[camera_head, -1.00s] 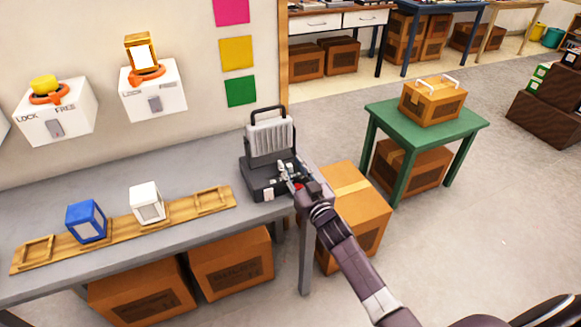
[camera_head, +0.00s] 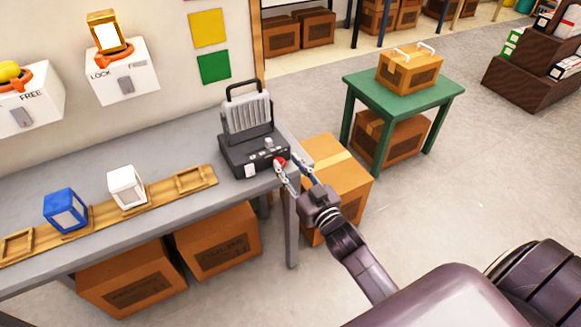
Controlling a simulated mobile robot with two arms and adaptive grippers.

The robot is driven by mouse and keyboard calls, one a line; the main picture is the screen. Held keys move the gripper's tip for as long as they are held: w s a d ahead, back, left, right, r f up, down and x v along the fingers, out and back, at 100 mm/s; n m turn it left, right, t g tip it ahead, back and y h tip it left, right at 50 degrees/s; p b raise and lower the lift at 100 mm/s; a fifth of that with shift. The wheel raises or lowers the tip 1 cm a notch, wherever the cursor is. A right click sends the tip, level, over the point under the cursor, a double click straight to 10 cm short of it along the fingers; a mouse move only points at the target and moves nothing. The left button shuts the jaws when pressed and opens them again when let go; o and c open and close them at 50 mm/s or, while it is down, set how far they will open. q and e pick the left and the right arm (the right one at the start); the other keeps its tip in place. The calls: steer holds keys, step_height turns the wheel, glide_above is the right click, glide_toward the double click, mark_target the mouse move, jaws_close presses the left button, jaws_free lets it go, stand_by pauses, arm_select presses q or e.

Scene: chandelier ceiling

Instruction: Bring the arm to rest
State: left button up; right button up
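My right gripper (camera_head: 293,175) is at the front right corner of the dark press-like device (camera_head: 252,150) on the grey table. Its fingers are spread apart with nothing visible between them. The fingertips are close to a red knob (camera_head: 280,163) on the device's front; whether they touch it I cannot tell. My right arm reaches in from the lower right. My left gripper is not in view.
The grey table (camera_head: 120,155) bears a wooden rack with a blue block (camera_head: 65,209) and a white block (camera_head: 126,187). Cardboard boxes (camera_head: 335,185) stand under and beside it. A green table (camera_head: 400,95) with a carton stands to the right. Open floor lies at right.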

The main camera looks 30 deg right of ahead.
steer(key=shift+s, duration=0.4)
steer(key=s+a+f+g, duration=0.1)
steer(key=s+f+g, duration=0.3)
steer(key=f, duration=0.7)
steer(key=s+f+g, duration=0.1)
steer(key=s+f, duration=0.4)
steer(key=f, duration=0.6)
steer(key=s+a+f+g, duration=0.1)
steer(key=s+f+g, duration=0.3)
steer(key=f, duration=0.7)
steer(key=s+f+g, duration=0.2)
steer(key=s+f, duration=0.4)
steer(key=s, duration=0.6)
steer(key=s+f+n+g, duration=0.1)
steer(key=s+f+g, duration=0.2)
steer(key=s+f, duration=0.4)
steer(key=s+a+f+n+g, duration=0.1)
steer(key=s+f+g, duration=0.2)
steer(key=s, duration=1.4)
step_height(320, 180, down, 4)
steer(key=shift+f+h, duration=0.1)
steer(key=shift+h, duration=0.2)
